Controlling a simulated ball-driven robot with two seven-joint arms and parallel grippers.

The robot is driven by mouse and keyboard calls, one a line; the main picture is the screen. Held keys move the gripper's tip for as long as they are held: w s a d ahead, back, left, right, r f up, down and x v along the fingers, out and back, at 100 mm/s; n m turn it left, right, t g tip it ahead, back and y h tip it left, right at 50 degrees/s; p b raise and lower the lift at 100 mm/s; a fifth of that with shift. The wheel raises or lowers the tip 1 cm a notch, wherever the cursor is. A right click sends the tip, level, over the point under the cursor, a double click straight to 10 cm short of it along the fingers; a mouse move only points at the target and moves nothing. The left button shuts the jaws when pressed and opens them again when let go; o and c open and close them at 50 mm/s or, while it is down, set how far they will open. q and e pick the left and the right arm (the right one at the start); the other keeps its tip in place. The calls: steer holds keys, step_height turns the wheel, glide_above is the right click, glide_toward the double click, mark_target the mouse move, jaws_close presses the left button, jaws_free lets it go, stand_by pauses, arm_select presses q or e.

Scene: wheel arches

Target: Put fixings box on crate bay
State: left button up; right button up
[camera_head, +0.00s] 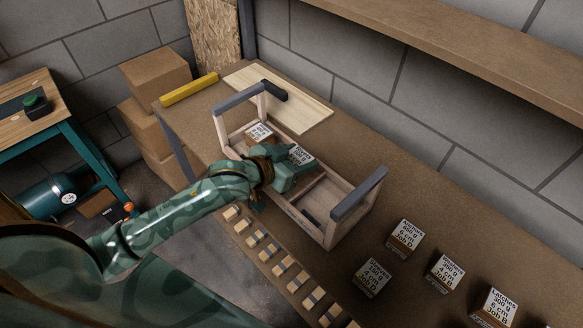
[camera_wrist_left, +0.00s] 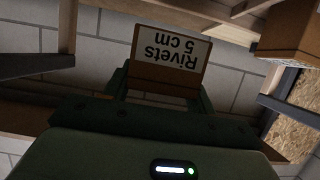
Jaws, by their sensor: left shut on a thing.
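My left gripper (camera_head: 290,170) is shut on a fixings box (camera_head: 301,154), a small brown carton with a white label. In the left wrist view the box (camera_wrist_left: 170,55) shows between the two fingers, and its label reads "Rivets 5 cm" upside down. The gripper and box are over the middle of a wooden crate (camera_head: 290,211) with bays and dark-topped end frames. I cannot tell whether the box touches the bay floor. Another labelled box (camera_head: 260,132) sits in the crate's far-left bay; a brown carton (camera_wrist_left: 290,30) shows at the wrist view's top right. My right gripper is out of view.
Several labelled boxes (camera_head: 405,237) stand on the brown bench right of the crate. Small wooden blocks (camera_head: 271,251) line the front edge. A pale board (camera_head: 310,113) and yellow bar (camera_head: 189,90) lie behind. A shelf (camera_head: 470,50) overhangs the back.

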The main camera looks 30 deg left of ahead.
mark_target(292, 158)
arm_select(q)
steer(key=w+a+f+b, duration=0.1)
steer(key=w+a+f, duration=0.1)
steer(key=f, duration=0.1)
steer(key=w+a+f+b, duration=0.1)
steer(key=shift+w+f+b, duration=0.1)
steer(key=shift+f+b, duration=0.2)
steer(key=shift+f, duration=0.1)
steer(key=shift+w+a+f+b, duration=0.35)
steer(key=shift+f, duration=0.25)
step_height(292, 158, down, 4)
steer(key=shift+w+a+r+b, duration=0.1)
steer(key=shift+r+b, duration=0.15)
steer(key=shift+b, duration=0.7)
steer(key=shift+r, duration=0.2)
steer(key=o, duration=1.3)
steer(key=shift+f, duration=0.15)
steer(key=shift+o, duration=0.2)
steer(key=p+v, duration=0.4)
steer(key=v, duration=0.8)
